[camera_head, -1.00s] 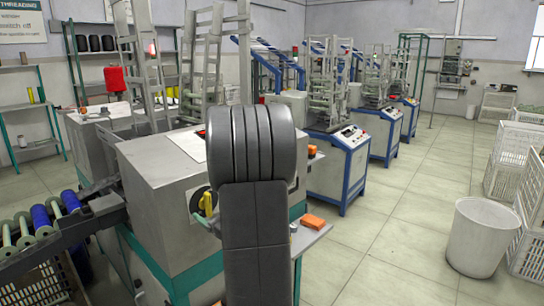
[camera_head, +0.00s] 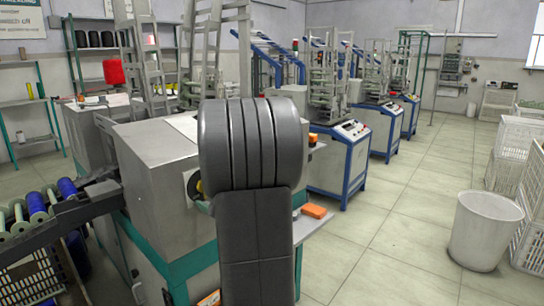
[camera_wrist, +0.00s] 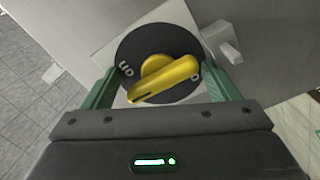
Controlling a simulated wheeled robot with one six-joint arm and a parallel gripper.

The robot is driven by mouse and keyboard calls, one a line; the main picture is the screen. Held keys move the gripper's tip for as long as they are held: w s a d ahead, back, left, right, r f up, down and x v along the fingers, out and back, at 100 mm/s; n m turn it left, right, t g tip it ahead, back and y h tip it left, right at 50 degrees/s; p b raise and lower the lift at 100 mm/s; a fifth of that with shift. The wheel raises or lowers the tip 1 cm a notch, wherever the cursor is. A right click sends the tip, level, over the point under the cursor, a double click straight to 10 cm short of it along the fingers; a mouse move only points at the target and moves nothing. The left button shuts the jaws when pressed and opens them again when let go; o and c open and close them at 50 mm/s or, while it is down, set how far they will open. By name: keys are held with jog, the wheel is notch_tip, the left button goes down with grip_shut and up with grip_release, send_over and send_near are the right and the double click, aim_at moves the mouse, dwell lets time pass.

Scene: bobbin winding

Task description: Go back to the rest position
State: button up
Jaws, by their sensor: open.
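My gripper (camera_wrist: 170,90) shows in the wrist view with its two green fingers apart. The fingers stand on either side of a yellow rotary switch handle (camera_wrist: 165,80) on a round black dial (camera_wrist: 132,52), with a visible gap to the handle. In the head view my arm stands in front of the grey machine (camera_head: 160,150) and hides the gripper and most of the switch.
A rail with blue and green bobbins (camera_head: 38,202) lies at the left. An orange block (camera_head: 313,211) sits on a ledge right of my arm. A white bin (camera_head: 484,230) and white crates (camera_head: 512,160) stand at the right. The tiled floor between is clear.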

jog(key=n+b, duration=0.2)
jog(key=n, duration=0.3)
jog(key=shift+b, duration=0.4)
